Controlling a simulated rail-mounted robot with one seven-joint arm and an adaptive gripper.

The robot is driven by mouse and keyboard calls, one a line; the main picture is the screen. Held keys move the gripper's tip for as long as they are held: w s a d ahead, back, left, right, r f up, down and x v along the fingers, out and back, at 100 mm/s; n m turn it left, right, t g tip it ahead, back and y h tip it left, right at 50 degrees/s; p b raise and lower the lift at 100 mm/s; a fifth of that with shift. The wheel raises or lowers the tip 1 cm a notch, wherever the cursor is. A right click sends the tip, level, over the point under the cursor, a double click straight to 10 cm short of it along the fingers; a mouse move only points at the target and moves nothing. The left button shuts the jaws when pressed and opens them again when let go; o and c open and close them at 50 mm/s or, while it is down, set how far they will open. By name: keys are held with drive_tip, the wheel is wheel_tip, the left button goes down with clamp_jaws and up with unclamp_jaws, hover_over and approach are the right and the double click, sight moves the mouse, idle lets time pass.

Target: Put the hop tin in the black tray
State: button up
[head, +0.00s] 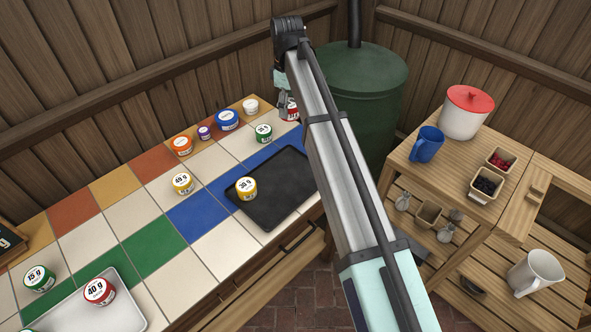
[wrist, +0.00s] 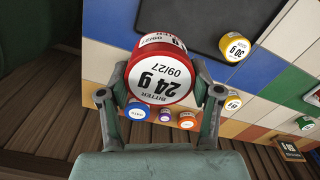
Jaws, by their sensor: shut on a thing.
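My gripper (head: 283,88) is shut on a red tin with a white lid (wrist: 160,78), held by its sides between the two fingers. Its label reads "BITTER 24 g 09/27", upside down in the wrist view. In the head view the red tin (head: 289,111) is at the counter's far right end, partly hidden by my arm. The black tray (head: 282,190) lies on the counter nearer and lower in that view; it also shows at the top of the wrist view (wrist: 205,18). A yellow 30 g tin (head: 246,187) stands at the tray's left side.
Several other tins stand on the tiles, including a green one (head: 264,132), a blue one (head: 227,120) and a yellow one (head: 182,183). A light tray (head: 120,313) with a red 40 g tin (head: 99,291) is at lower left. Most of the black tray is bare.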

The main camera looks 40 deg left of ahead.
sight(289, 161)
drive_tip(key=f+p, duration=0.1)
drive_tip(key=f, duration=0.5)
drive_tip(key=f+p, duration=0.1)
drive_tip(key=f, duration=0.6)
drive_tip(key=f+p, duration=0.1)
drive_tip(key=f, duration=0.5)
drive_tip(key=shift+s+f, duration=0.25)
drive_tip(key=shift+f, duration=0.05)
drive_tip(key=shift+f, duration=0.2)
drive_tip(key=o, duration=1.1)
drive_tip(key=shift+r, duration=0.1)
wheel_tip(289, 161, up, 12)
drive_tip(key=shift+r+b, duration=0.15)
drive_tip(key=shift+b, duration=1)
